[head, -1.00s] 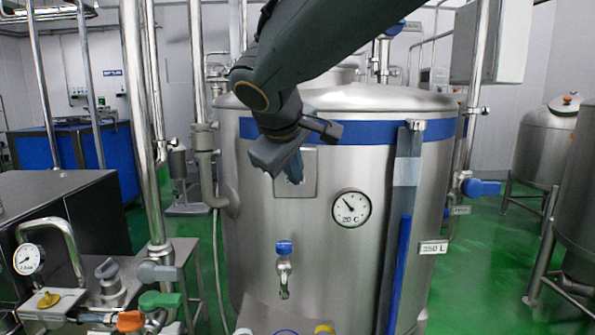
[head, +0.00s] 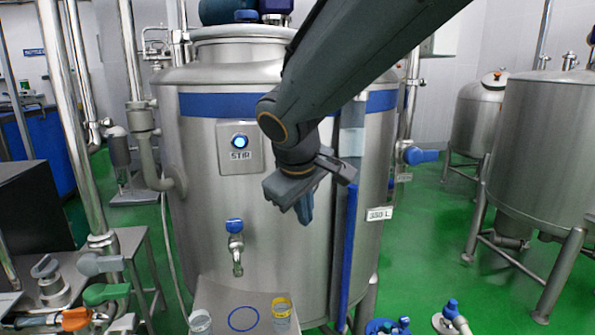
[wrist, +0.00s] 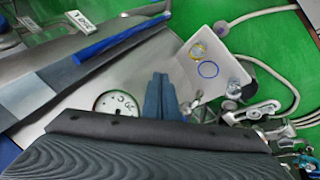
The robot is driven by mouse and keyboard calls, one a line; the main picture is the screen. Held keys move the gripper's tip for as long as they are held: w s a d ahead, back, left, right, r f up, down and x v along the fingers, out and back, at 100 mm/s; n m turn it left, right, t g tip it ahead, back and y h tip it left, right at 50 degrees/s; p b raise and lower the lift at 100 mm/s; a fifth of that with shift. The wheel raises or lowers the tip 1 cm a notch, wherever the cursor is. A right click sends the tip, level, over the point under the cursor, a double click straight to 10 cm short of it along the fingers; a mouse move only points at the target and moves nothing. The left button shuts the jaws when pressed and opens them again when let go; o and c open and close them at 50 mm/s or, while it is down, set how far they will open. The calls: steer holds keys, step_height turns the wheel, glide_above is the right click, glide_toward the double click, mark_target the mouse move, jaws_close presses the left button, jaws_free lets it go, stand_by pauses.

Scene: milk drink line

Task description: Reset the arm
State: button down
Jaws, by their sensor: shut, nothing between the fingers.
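My arm reaches in from the top right of the head view. My gripper (head: 305,210) hangs in front of the steel tank (head: 290,215), fingers pointing down and apart from anything else I can see. In the wrist view the blue fingers (wrist: 160,98) are together and hold nothing. The tank's STIR button (head: 240,141) is lit blue, left of my gripper. The round dial (wrist: 115,103) shows beside the fingers in the wrist view; my gripper hides it in the head view.
Below the tank's tap (head: 235,245) is a shelf (head: 212,292) with a blue ring mark. A yellow-banded cup (head: 281,312) and another clear cup (head: 200,322) are at the bottom. Pipes and valves (head: 105,293) crowd the left. Green floor (head: 430,255) is open at right.

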steer(key=s+d+f+m+g, duration=0.2)
steer(key=s+d+f+m, duration=0.2)
steer(key=d+f, duration=0.5)
steer(key=s+d+f+m+g, duration=0.2)
steer(key=s+d+f+m, duration=0.3)
steer(key=s+d+f, duration=0.3)
steer(key=shift+s+d+f+y+b, duration=0.4)
steer(key=shift+d+f, duration=0.15)
steer(key=shift+d, duration=0.7)
